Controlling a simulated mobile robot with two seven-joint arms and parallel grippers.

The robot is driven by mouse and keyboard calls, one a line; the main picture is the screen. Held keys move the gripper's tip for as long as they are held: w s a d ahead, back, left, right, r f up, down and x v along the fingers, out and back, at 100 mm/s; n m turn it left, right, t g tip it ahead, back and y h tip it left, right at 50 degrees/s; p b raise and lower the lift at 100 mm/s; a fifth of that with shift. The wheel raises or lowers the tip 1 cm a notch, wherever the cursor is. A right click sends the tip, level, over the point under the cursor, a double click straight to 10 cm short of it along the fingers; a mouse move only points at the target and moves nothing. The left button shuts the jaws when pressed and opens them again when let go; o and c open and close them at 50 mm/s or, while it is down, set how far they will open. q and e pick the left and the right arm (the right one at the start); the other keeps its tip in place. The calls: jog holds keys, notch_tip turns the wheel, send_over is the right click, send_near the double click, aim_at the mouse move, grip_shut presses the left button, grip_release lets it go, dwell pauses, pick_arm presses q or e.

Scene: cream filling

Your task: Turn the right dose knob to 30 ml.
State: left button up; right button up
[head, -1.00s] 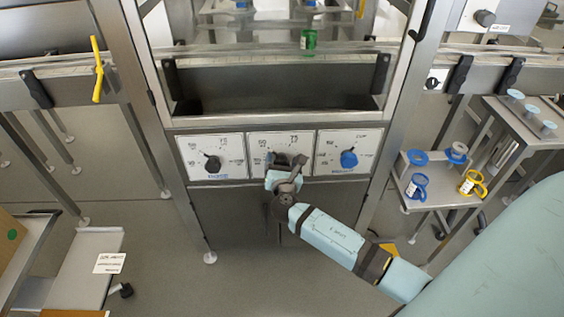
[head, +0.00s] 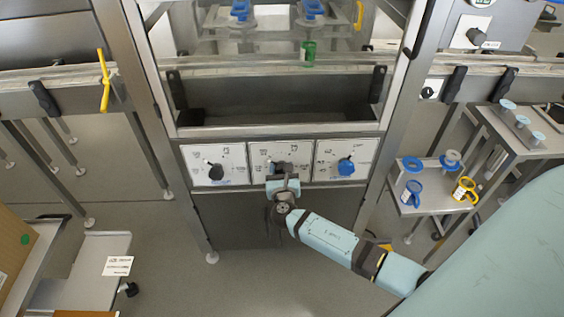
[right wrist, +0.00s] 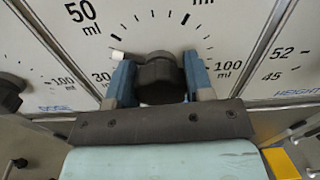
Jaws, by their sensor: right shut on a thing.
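The right dose knob (right wrist: 160,78) is black and sits on the middle dial panel (head: 259,154). My right gripper (right wrist: 158,80) is shut on it, one finger on each side; in the head view the right gripper (head: 280,169) hides most of this knob. In the right wrist view the knob's white pointer tip (right wrist: 117,55) points left, between the 50 ml mark and the 30 mark, nearer the 30 (right wrist: 100,77). The left finger covers part of the scale there, so the exact reading cannot be told. My left gripper is not in view.
Another black dose knob (head: 215,172) is on the left panel. A blue knob (head: 346,167) is on the right panel, labelled height. A green cup (head: 308,54) stands above the trough. A side trolley (head: 440,178) with blue and yellow items is at the right.

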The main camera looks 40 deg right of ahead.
jog(key=n+p, duration=0.2)
jog(key=p, duration=0.1)
jog(key=shift+r+n, duration=0.35)
jog(key=shift+n, duration=0.05)
jog(key=n+p, duration=0.3)
jog(key=shift+f+p, duration=0.15)
jog(key=shift+p, duration=0.2)
jog(key=shift+a+f+n+p, duration=0.1)
jog(key=shift+n+p, duration=0.6)
jog(key=shift+n, duration=0.2)
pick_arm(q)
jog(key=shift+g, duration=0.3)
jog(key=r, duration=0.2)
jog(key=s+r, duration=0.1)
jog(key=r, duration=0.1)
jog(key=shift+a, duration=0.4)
pick_arm(e)
jog(key=shift+f+n, duration=0.15)
jog(key=shift+n, duration=0.25)
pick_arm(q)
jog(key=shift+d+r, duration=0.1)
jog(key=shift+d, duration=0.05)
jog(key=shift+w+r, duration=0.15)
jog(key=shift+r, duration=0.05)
pick_arm(e)
jog(key=o, duration=0.9)
